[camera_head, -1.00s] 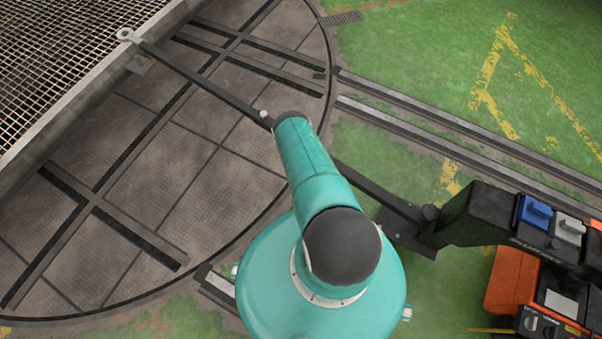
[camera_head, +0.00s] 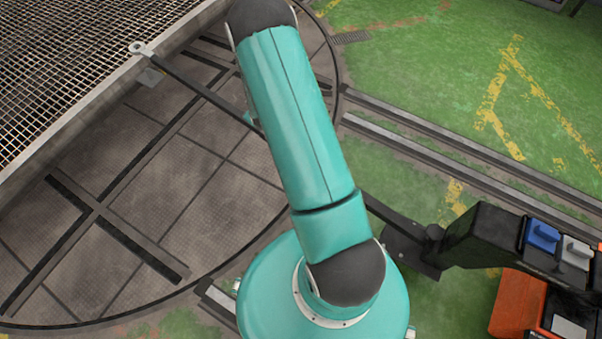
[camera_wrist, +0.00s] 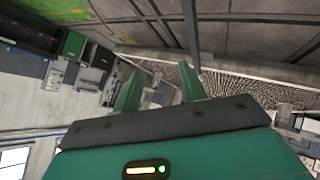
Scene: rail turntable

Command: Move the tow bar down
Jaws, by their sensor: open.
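The tow bar (camera_head: 205,92) is a long dark bar in the head view. It runs from a pale ring end (camera_head: 138,48) by the mesh panel, under my arm, to a dark hitch (camera_head: 430,240) at the right. My arm hides its middle stretch. My gripper (camera_wrist: 160,82) shows in the wrist view, its two green fingers apart with nothing seen held between them. A dark bar (camera_wrist: 190,35) shows beyond the fingers there; I cannot tell if it is the tow bar. The gripper is not clearly visible in the head view.
A wire mesh panel (camera_head: 70,60) with a pale frame fills the upper left. The round turntable deck (camera_head: 190,185) lies below it. Two rails (camera_head: 450,135) run off to the right over green floor. A black and orange machine (camera_head: 520,300) stands at the lower right.

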